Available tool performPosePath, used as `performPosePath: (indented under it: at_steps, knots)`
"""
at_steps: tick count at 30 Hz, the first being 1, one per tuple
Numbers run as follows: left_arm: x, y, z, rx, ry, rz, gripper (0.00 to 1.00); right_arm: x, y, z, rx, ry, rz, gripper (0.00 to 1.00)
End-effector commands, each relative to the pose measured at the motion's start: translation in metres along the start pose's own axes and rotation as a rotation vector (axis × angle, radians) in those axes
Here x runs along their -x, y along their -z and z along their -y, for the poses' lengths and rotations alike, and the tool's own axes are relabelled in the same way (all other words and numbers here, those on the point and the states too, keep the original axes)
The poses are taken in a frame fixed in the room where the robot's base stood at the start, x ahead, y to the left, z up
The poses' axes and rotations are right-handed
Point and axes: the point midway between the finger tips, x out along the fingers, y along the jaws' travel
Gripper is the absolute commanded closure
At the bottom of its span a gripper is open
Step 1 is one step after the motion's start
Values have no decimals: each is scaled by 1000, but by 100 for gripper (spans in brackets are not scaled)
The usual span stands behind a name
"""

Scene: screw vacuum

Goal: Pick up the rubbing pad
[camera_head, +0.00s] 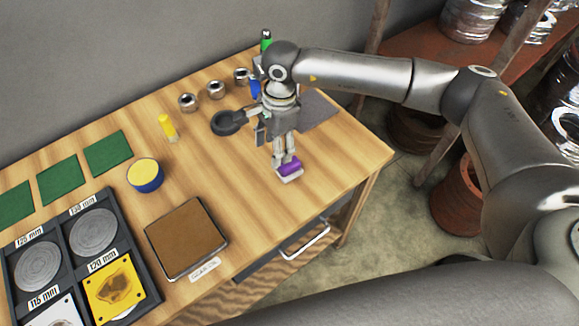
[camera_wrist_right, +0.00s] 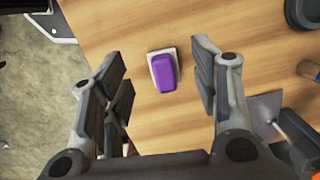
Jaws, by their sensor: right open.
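The rubbing pad (camera_head: 289,170) is a small block with a purple top and a pale base, lying on the wooden table near its right front edge. It also shows in the right wrist view (camera_wrist_right: 164,72), between and beyond the fingers. My right gripper (camera_head: 283,155) points down over the pad, with its fingertips close to it in the head view. In the right wrist view the fingers (camera_wrist_right: 160,95) are spread wide on either side and nothing is held. My left gripper is not in view.
A black round tool (camera_head: 226,122) lies left of my right gripper, and a grey plate (camera_head: 318,113) lies behind it. A brown square block (camera_head: 187,240), a blue-and-yellow tin (camera_head: 145,174) and a dark sample tray (camera_head: 62,232) stand farther left. The table's right edge is close.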

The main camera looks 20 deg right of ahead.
Motion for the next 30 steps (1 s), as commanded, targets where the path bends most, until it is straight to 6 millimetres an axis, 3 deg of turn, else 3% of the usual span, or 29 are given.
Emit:
performPosePath:
  at_steps: [1,3,6,12,20,24,30]
  knots:
    - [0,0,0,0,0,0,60,6,17,2,3,-1,-58,45]
    - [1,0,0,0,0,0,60,8,31,3,6,-9,-110,45]
    - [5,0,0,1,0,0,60,0,40,2,5,-16,-136,45]
    - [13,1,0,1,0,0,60,-31,43,2,7,-15,-134,45]
    - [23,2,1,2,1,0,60,-51,47,-1,5,-16,-133,45]
    - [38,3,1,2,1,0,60,-71,52,-6,7,-17,-132,45]
    - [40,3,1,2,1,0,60,-94,55,-4,7,-12,-131,45]
